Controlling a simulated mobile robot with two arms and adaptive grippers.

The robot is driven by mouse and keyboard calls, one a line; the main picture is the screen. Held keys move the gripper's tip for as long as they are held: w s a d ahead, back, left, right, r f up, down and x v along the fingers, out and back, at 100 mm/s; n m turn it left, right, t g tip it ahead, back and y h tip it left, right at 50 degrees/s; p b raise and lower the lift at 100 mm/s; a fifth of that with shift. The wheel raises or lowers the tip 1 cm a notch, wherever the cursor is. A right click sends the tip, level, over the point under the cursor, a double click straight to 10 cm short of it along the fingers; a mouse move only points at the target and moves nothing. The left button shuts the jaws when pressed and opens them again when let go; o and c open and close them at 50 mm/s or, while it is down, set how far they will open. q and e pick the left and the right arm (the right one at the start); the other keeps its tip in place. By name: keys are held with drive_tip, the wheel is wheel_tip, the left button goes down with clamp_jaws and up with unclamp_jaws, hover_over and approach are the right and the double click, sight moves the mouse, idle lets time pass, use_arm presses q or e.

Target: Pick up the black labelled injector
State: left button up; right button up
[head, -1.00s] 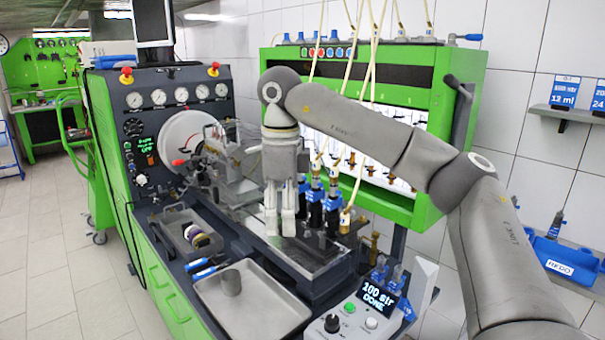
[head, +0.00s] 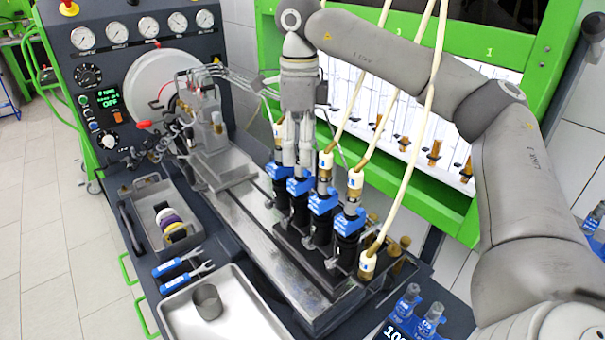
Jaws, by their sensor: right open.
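Several black injectors with blue labels stand upright in a row in a dark holder on the testbench. They run from the rear one (head: 279,198) through the second (head: 299,208) and third (head: 321,226) to the front one (head: 347,246). My right gripper (head: 298,172) points straight down with its jaws open. Its fingertips are at the top of the second injector from the rear and partly hide it. I cannot tell whether they touch it. My left gripper is not in view.
Pale hoses with brass ends (head: 326,165) hang close to the right of my gripper. A metal tray (head: 245,313) with a grey cup (head: 207,301) and two blue-handled tools (head: 180,262) lie in front. The green cabinet frame (head: 430,205) stands behind.

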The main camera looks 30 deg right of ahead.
sight(300, 180)
wheel_tip(300, 180, down, 2)
drive_tip(key=shift+s+f, duration=0.15)
drive_tip(key=shift+a+f+p, duration=0.1)
drive_tip(key=shift+f+p, duration=0.3)
drive_tip(key=shift+f, duration=0.2)
wheel_tip(300, 180, down, 5)
drive_tip(key=shift+r+p, duration=0.2)
drive_tip(key=shift+p, duration=0.45)
drive_tip(key=shift+f, duration=0.2)
drive_tip(key=shift+c, duration=0.6)
drive_tip(key=c, duration=1)
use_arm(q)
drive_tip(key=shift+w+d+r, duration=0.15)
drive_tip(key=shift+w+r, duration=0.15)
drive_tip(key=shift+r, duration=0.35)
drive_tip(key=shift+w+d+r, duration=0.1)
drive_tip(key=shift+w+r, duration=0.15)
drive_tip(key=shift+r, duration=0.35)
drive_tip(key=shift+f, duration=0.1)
use_arm(e)
drive_tip(key=shift+c, duration=0.2)
